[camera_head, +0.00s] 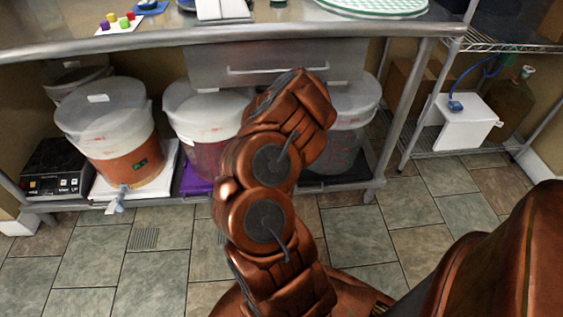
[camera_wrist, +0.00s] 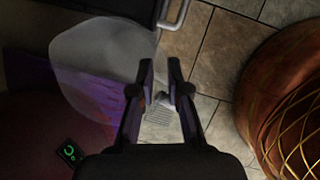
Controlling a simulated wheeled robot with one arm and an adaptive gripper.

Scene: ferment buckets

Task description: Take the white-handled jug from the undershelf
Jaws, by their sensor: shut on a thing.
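A pale translucent rounded body (camera_wrist: 100,65), apparently the jug, shows beside the left finger in the wrist view, over a purple mat. My gripper (camera_wrist: 160,65) is shut on it with a gap between the fingertips. The grip point and the white handle are not clear. In the head view my arm hides the gripper and the jug. The undershelf (camera_head: 190,201) carries several lidded buckets, among them an orange-filled one (camera_head: 125,168) at left, one on a purple mat (camera_head: 178,110) at the middle and one at right (camera_head: 352,110).
A black scale (camera_head: 55,168) sits left on the undershelf. A drawer (camera_head: 215,70) hangs under the tabletop. A table leg (camera_head: 400,110) and a wire rack (camera_head: 450,145) stand right. The tiled floor (camera_head: 185,275) in front is clear.

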